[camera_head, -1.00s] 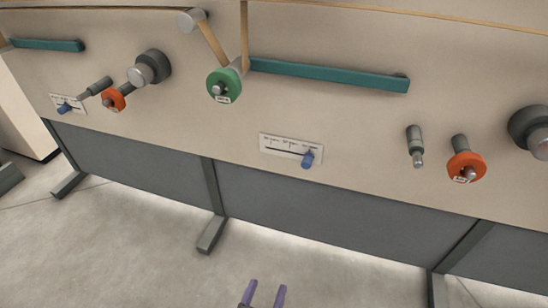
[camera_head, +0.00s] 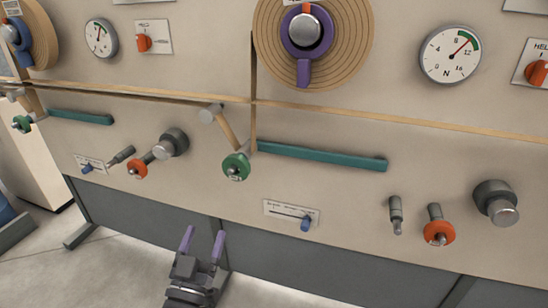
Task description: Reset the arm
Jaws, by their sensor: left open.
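My left gripper (camera_head: 203,244) is at the bottom of the head view, in front of the grey lower panel. Its two purple fingers point up, stand apart and hold nothing. A long teal arm (camera_head: 322,157) slants across the machine face, with a green roller (camera_head: 236,167) at its left end. Another teal arm (camera_head: 80,117) is further left with its own green roller (camera_head: 22,124). A slider plate with a blue knob (camera_head: 306,224) sits below the long arm, above and right of my gripper. My right gripper is not in view.
A tan strip (camera_head: 180,95) runs across the panel and loops down to the rollers. Above are a wound disc with a purple handle (camera_head: 304,72) and a gauge (camera_head: 450,54). Orange knobs (camera_head: 439,233) and grey cylinders (camera_head: 495,204) stick out at right. Floor is open at lower left.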

